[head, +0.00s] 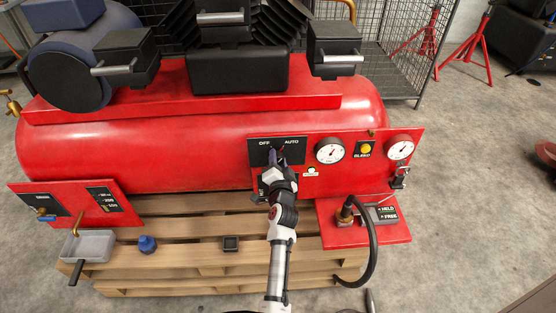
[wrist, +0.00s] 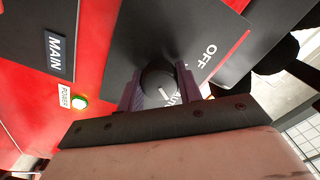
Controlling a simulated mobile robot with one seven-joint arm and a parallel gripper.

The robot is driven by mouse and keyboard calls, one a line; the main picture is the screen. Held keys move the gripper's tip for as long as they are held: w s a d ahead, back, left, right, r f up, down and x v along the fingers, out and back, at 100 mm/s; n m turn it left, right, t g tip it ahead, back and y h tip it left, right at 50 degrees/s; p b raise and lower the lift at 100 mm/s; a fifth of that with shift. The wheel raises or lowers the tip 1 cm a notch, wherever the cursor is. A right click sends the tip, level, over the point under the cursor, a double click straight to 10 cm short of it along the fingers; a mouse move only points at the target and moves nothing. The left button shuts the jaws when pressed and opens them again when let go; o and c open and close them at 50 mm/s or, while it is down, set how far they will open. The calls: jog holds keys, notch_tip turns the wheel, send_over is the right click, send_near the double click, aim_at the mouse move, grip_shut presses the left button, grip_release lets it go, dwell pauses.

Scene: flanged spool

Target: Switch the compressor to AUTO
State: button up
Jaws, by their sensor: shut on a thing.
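The red compressor (head: 200,130) carries a black switch plate with OFF (head: 264,143) at its left and AUTO (head: 291,142) at its right. My gripper (head: 277,158) is at this plate, below and between the two labels. In the wrist view, my gripper's two fingers (wrist: 160,88) are closed on opposite sides of a round dark knob (wrist: 158,77). A short white mark shows on the knob. The OFF label (wrist: 208,58) is clear, while the other label is mostly hidden by a finger. I cannot tell for certain which label the mark points to.
A green light (wrist: 80,101) labelled POWER glows beside a MAIN label (wrist: 57,56). To the right of the switch are a gauge (head: 331,150), a yellow button (head: 365,148) and another gauge (head: 400,148). A black hose (head: 371,250) hangs at the lower right.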

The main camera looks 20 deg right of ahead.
jog(key=shift+r, duration=0.15)
jog(key=o, duration=1)
jog(key=shift+s+f, duration=0.1)
jog(key=shift+f, duration=0.1)
